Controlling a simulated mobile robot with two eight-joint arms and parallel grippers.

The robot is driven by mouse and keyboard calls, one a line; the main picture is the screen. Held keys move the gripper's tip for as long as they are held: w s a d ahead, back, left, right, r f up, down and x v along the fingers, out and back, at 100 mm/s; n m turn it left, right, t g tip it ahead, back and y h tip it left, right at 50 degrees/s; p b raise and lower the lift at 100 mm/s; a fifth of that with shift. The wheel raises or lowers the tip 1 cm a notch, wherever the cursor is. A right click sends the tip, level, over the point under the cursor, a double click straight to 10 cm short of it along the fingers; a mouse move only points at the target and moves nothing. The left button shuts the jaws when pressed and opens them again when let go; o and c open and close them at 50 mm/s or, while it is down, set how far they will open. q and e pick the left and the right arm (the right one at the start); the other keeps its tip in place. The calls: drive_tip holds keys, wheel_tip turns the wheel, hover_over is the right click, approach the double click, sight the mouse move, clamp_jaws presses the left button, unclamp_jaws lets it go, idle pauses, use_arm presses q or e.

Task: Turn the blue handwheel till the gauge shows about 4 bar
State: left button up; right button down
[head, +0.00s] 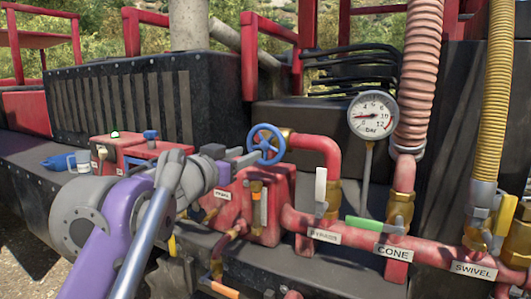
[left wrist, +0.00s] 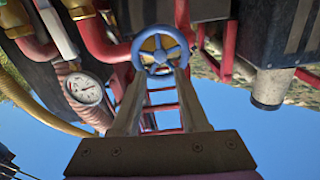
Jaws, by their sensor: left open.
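The blue handwheel (head: 266,144) stands on the red pipework in the middle of the head view. In the left wrist view, the handwheel (left wrist: 160,54) shows upside down at the far end of the fingers. My left gripper (head: 251,158) is open at the wheel's near left side. In the left wrist view, the fingertips of my left gripper (left wrist: 161,73) lie apart at the wheel's lower rim; I cannot tell whether they touch it. The gauge (head: 372,114) has a white dial, with its red needle pointing left, near the low numbers. The gauge (left wrist: 85,89) also shows in the left wrist view.
Red pipes (head: 350,233) labelled CONE and SWIVEL run along the front right. A white-handled valve (head: 320,190) and a green lever (head: 364,223) stand right of the wheel. A ribbed pink hose (head: 418,75) rises beside the gauge. A red box (head: 112,152) is left.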

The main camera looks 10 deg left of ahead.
sight(264, 146)
use_arm(q)
drive_tip(key=p+x, duration=0.1)
drive_tip(key=x, duration=0.9)
drive_tip(key=shift+w+p, duration=0.25)
drive_tip(key=shift+p, duration=0.05)
clamp_jaws()
